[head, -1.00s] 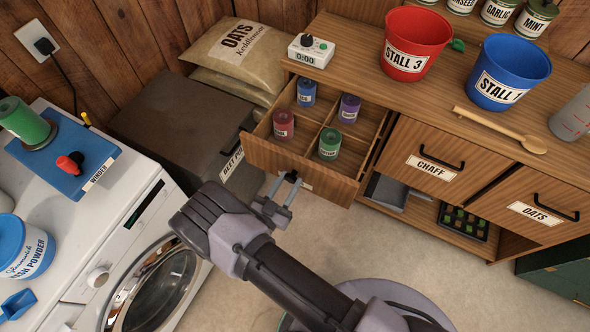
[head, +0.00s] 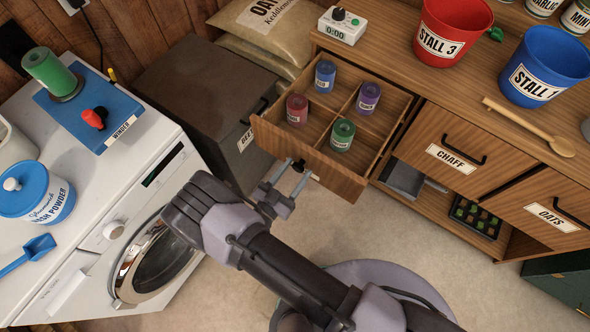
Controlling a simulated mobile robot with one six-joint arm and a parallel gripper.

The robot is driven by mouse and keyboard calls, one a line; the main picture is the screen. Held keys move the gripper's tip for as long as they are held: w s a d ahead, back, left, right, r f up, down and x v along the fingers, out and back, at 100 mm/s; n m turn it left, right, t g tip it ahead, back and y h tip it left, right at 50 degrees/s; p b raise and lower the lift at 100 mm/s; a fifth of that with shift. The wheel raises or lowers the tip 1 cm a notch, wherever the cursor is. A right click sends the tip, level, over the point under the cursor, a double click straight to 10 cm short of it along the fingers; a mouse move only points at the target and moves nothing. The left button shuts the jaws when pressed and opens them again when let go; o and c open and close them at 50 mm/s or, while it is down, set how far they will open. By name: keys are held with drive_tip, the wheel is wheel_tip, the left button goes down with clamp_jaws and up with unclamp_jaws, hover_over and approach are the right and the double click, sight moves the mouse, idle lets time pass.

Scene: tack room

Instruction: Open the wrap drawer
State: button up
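The wrap drawer (head: 335,176) is the left drawer of the wooden cabinet. It stands pulled well out, and its dividers and contents show from above. Several wraps lie inside: a blue roll (head: 325,76), a purple roll (head: 368,97), a red roll (head: 297,110) and a green roll (head: 342,135). My gripper (head: 298,168) is at the drawer's front, with its fingers on either side of the dark handle (head: 298,164). It appears shut on that handle. The fingers hide part of the handle and the drawer's front.
The chaff drawer (head: 455,150) and oats drawer (head: 550,215) are closed. A washing machine (head: 110,215) stands at the left, and a dark grey box (head: 195,85) stands beside the drawer. Buckets and a wooden spoon (head: 530,127) are on the cabinet top.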

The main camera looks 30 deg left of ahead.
idle(0.4)
drive_tip(key=s+a+p, duration=0.1)
drive_tip(key=s+p, duration=0.1)
drive_tip(key=s, duration=1.5)
drive_tip(key=shift+s+a, duration=0.2)
